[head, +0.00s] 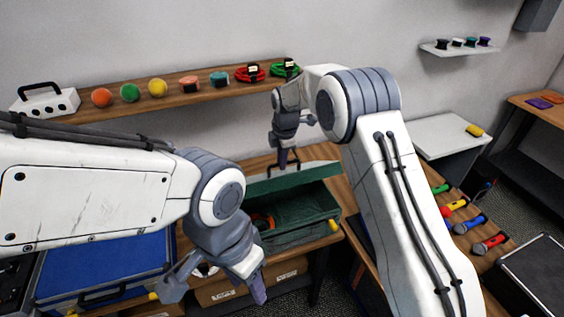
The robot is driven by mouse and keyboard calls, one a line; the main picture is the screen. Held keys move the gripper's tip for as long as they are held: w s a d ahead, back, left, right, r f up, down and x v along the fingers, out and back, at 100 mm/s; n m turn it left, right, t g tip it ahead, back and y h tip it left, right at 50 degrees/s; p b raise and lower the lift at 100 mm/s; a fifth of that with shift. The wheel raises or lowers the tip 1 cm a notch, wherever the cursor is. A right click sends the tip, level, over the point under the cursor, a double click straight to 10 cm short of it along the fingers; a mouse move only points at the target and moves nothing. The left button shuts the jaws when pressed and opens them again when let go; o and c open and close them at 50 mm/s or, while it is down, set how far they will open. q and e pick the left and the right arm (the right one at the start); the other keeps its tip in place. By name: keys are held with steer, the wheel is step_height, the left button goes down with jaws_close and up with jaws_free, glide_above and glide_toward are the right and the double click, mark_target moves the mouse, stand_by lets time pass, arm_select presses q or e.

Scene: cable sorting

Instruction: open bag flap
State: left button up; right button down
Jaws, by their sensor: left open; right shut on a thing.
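The dark green bag (300,238) stands on the wooden bench in the middle of the head view. Its green flap (300,183) is lifted along the back, and the inside of the bag shows. An orange-red item (262,220) is partly visible inside at the left. My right gripper (284,164) is shut on the flap at its upper edge; the exact grip is small and hard to see. My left gripper (217,288) is open and empty, in front of the bag's lower left. My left wrist hides part of the bag's left side.
A blue-topped case (110,268) lies left of the bag. Above is a wall shelf (130,107) with coloured balls and cable coils. Several coloured-handled items, one of them red (488,245), lie at the right. A cardboard box (285,279) sits below the bench.

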steer(key=shift+a+f, duration=0.1)
steer(key=shift+f, duration=0.3)
steer(key=c, duration=0.9)
jaws_free()
steer(key=shift+w, duration=0.1)
steer(key=shift+o, duration=0.3)
steer(key=shift+w+a+f, duration=0.1)
steer(key=shift+w+f, duration=0.05)
steer(key=shift+r, duration=0.25)
arm_select(q)
steer(key=shift+w+f, duration=0.1)
steer(key=shift+w, duration=0.1)
arm_select(e)
steer(key=shift+r, duration=0.15)
arm_select(q)
step_height(320, 180, down, 4)
steer(key=b, duration=0.3)
steer(key=shift+b, duration=0.35)
arm_select(e)
step_height(320, 180, up, 10)
steer(key=s+d, duration=0.1)
steer(key=s, duration=0.1)
